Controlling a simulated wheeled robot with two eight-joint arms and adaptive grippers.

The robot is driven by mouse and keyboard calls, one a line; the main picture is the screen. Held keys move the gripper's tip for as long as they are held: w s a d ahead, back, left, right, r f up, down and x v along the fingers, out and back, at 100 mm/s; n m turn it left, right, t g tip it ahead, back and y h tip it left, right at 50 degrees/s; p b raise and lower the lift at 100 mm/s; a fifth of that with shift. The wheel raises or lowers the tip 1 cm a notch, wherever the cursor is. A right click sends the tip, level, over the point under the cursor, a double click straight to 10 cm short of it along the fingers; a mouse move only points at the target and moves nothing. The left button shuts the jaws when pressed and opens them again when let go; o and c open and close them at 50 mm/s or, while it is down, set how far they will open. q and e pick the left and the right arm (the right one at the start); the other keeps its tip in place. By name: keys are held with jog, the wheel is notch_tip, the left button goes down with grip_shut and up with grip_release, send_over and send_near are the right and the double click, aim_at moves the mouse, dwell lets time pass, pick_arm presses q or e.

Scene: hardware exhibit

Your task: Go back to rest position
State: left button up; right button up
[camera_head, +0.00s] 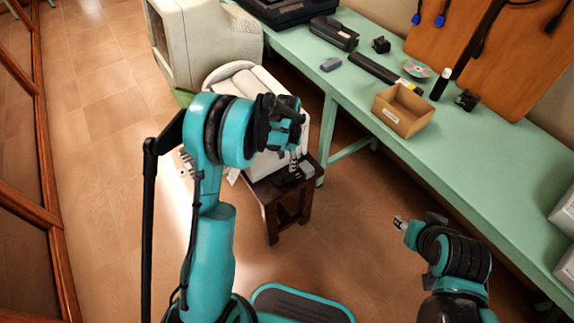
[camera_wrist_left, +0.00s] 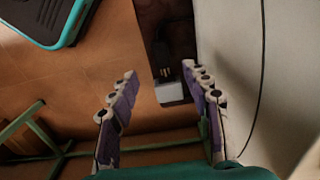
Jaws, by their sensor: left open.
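My left gripper (camera_head: 294,160) is at the middle of the head view, above a small dark wooden stool (camera_head: 272,208). In the left wrist view my left gripper (camera_wrist_left: 160,72) shows two purple-and-white fingers spread apart with nothing held between them. Beyond the fingertips, a small grey block (camera_wrist_left: 172,92) and a black item (camera_wrist_left: 163,72) rest on the dark stool top. My right gripper (camera_head: 399,223) is low at the right of the head view, over the floor beside the green table; its fingers are too small to judge.
A long green table (camera_head: 480,140) runs along the right. It bears a cardboard box (camera_head: 402,112), a disc (camera_head: 417,69), a black bottle (camera_head: 440,84) and several dark devices. An old beige monitor (camera_head: 215,45) stands behind my left arm. Tiled floor at left is clear.

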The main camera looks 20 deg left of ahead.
pick_arm(q)
jog(key=shift+r, duration=0.1)
dwell(0.4)
jog(key=s+d+r+n+t, duration=0.15)
jog(key=s+r, duration=0.25)
jog(key=r, duration=0.4)
jog(key=s+r+n+t, duration=0.2)
jog(key=s+r, duration=0.2)
jog(key=r, duration=0.3)
jog(key=s+r+n+t, duration=0.2)
jog(key=s, duration=0.5)
jog(key=s+r+n+t, duration=0.1)
jog(key=s+r+n, duration=0.1)
jog(key=s, duration=0.6)
jog(key=shift+d+r+t, duration=0.25)
jog(key=shift+r+t, duration=0.05)
jog(key=shift+t, duration=0.05)
dwell(1.1)
